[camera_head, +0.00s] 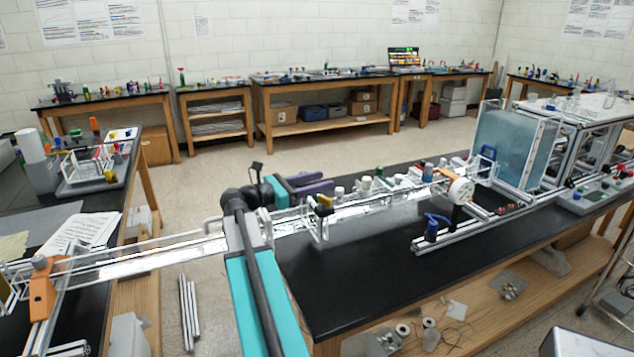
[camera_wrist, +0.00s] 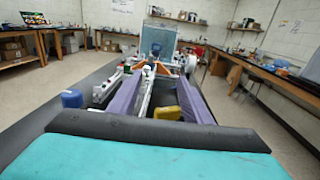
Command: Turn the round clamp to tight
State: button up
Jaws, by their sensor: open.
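A white round piece (camera_head: 461,190) with an orange part (camera_head: 446,174) beside it stands on the metal rail frame, right of the middle in the head view. It looks like the round clamp; its tightness is too small to tell. In the wrist view a small white round piece (camera_wrist: 191,64) shows far ahead, beside orange parts (camera_wrist: 163,70). My gripper (camera_head: 324,183) has purple fingers and is left of the round piece, well apart from it. In the wrist view my gripper (camera_wrist: 158,84) is open, its fingers spread with the rail between them.
A yellow knob (camera_head: 325,201) stands on the rail close to my gripper. A blue clamp (camera_head: 432,227) sits on the near rail. A clear tank (camera_head: 508,146) stands beyond the round piece. The black table top (camera_head: 360,270) in front is mostly clear.

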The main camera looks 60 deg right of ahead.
jog(key=shift+d, duration=0.1)
jog(key=w+d+f+m+t+y+p, duration=0.2)
jog(key=d+m+t+y+p, duration=0.15)
jog(key=d+y, duration=0.4)
jog(key=w+d+r+m+t+y+p, duration=0.1)
jog(key=w+r+t+y+p, duration=0.3)
jog(key=w+r, duration=0.5)
notch_tip(320, 180, up, 4)
jog(key=d+t+y, duration=0.1)
jog(key=t+y, duration=0.1)
jog(key=y, duration=0.1)
jog(key=shift+f, duration=0.25)
jog(key=shift+w+f+m+y, duration=0.15)
jog(key=shift+m+y, duration=0.1)
jog(key=shift+d+f+p, duration=0.1)
jog(key=shift+f+p, duration=2.1)
jog(key=shift+f, duration=4.6)
